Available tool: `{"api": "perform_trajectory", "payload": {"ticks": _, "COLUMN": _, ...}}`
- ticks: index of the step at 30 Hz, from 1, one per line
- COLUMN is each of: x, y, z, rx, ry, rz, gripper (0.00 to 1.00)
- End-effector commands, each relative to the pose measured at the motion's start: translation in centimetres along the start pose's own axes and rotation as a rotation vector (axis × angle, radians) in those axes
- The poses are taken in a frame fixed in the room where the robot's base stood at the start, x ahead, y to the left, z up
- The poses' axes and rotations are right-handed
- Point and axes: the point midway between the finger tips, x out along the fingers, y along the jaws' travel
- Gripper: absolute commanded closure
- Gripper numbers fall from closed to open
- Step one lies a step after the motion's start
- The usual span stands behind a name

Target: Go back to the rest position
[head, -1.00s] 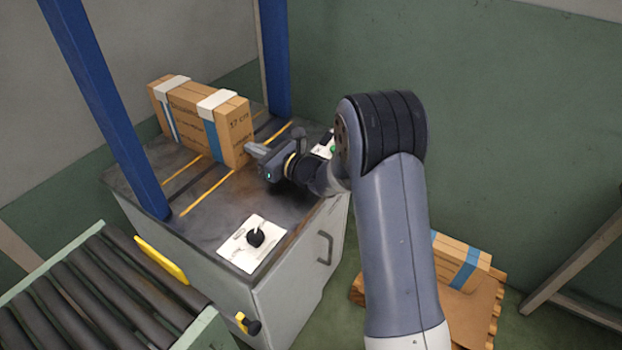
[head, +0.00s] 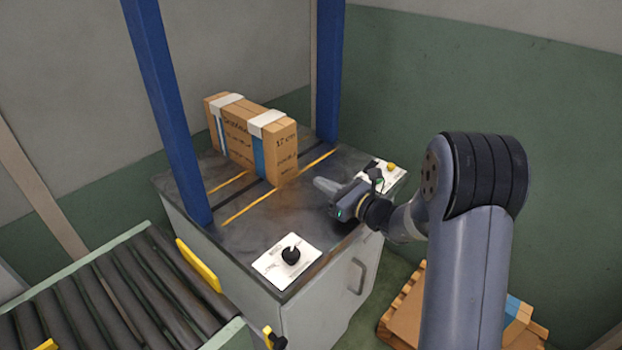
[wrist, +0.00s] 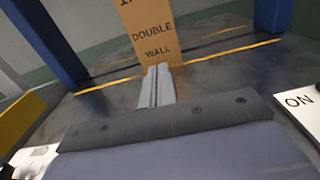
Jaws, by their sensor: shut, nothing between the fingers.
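My gripper (head: 328,187) is over the dark top of the cabinet, to the right of the upright cardboard pack and apart from it. Its fingers are together with nothing between them, and they also show closed in the wrist view (wrist: 157,86). The cardboard pack (head: 236,137) stands on the cabinet top between two blue posts, with white pads on its top edge and blue bands. In the wrist view its end face (wrist: 150,33) with the words "DOUBLE WALL" is ahead of the fingertips.
A roller conveyor (head: 95,290) with yellow guides is at the lower left. Blue posts (head: 168,110) rise from the cabinet (head: 300,225). A panel with a black knob (head: 291,256) is at the front, another with a yellow button (head: 391,167) at the right. A pallet (head: 400,310) with cardboard lies lower right.

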Motion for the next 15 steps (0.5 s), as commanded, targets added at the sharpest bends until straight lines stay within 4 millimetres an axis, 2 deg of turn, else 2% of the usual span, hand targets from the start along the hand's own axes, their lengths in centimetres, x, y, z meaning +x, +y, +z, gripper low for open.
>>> {"api": "perform_trajectory", "payload": {"ticks": 1, "x": -1.2, "y": -0.1, "z": 0.1, "rx": 0.0, "ry": 0.0, "rz": -0.004, "gripper": 1.0}}
{"api": "perform_trajectory", "payload": {"ticks": 6, "x": -3.7, "y": -0.1, "z": 0.1, "rx": -0.001, "ry": -0.001, "rz": -0.003, "gripper": 1.0}}
{"api": "perform_trajectory", "payload": {"ticks": 15, "x": -4.8, "y": 0.0, "z": 0.1, "rx": -0.001, "ry": -0.001, "rz": 0.0, "gripper": 1.0}}
